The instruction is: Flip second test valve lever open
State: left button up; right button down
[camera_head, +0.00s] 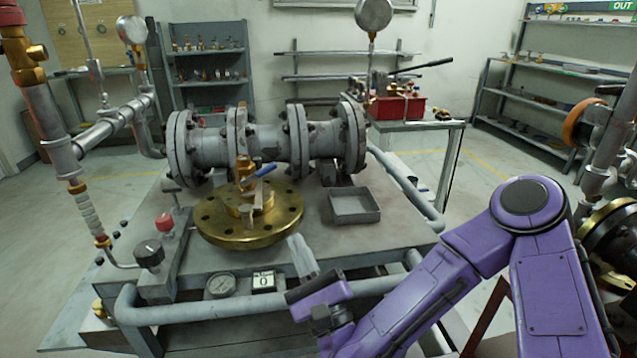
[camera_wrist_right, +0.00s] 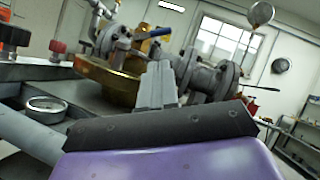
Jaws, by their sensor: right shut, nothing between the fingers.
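A small brass valve (camera_head: 245,172) with a blue lever (camera_head: 265,170) stands on the round brass flange (camera_head: 285,228) on the bench. The lever slants up to the right. In the right wrist view the blue lever (camera_wrist_right: 152,33) shows beyond the fingers, above the brass flange (camera_wrist_right: 105,78). I cannot tell whether this is the second test valve. My left gripper is not in view.
A grey flanged pipe (camera_head: 265,145) lies behind the flange. A square grey tray (camera_head: 354,206) sits right of it. A red knob (camera_head: 165,222), a black knob (camera_head: 149,253) and a gauge (camera_head: 222,285) are at front left. A pipe rail (camera_head: 185,303) runs along the front.

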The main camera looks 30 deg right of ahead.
aim_at(268, 171)
jog(key=p+x, duration=0.6)
jog(key=x, duration=0.7)
jog(key=shift+d+r, duration=0.15)
jog(key=shift+r, duration=0.05)
jog(key=shift+w+r, duration=0.1)
jog(key=shift+w, duration=0.25)
jog(key=shift+r+n+p, duration=0.2)
jog(key=shift+n+p, duration=0.3)
